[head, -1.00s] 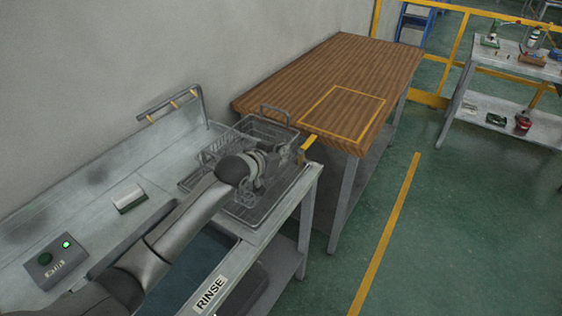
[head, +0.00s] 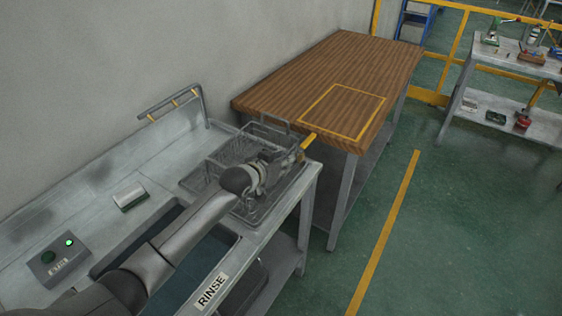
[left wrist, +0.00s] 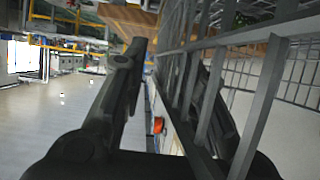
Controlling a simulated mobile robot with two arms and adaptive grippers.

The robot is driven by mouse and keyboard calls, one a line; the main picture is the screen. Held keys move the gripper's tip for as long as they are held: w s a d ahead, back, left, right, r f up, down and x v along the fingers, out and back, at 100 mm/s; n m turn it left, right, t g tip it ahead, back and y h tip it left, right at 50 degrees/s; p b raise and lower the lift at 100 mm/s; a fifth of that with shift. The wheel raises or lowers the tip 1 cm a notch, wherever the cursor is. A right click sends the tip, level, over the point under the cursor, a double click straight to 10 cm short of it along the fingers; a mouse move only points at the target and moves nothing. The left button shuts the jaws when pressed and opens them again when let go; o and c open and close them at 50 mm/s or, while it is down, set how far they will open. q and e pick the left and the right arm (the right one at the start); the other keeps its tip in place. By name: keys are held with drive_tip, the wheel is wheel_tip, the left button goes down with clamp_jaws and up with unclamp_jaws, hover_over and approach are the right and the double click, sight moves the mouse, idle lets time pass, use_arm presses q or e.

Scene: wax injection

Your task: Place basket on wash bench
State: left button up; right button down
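The grey wire basket (head: 232,152) stands on the drain area of the wash bench (head: 165,158), at its far right end, upright as far as I can tell. My left gripper (head: 290,165) is at the basket's right side in the head view and hides part of it. In the left wrist view the basket's wire wall (left wrist: 262,95) passes between my two fingers (left wrist: 172,62). One finger is on the open side with a visible gap to the wall; the other shows behind the wires. The gripper looks open around the wall. My right gripper is not in view.
A wooden table (head: 330,75) with an empty yellow-outlined square stands just beyond the bench. A yellow piece (head: 308,141) sticks out by the gripper. A rail with yellow hooks (head: 172,103) rises at the bench's back. A sink (head: 180,240) lies in front of the basket.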

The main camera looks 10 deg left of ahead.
use_arm(q)
drive_tip(key=shift+r, duration=0.25)
drive_tip(key=shift+s, duration=0.15)
drive_tip(key=b+v, duration=0.1)
drive_tip(key=v, duration=1)
drive_tip(key=shift+s+a, duration=0.15)
drive_tip(key=shift+s, duration=0.1)
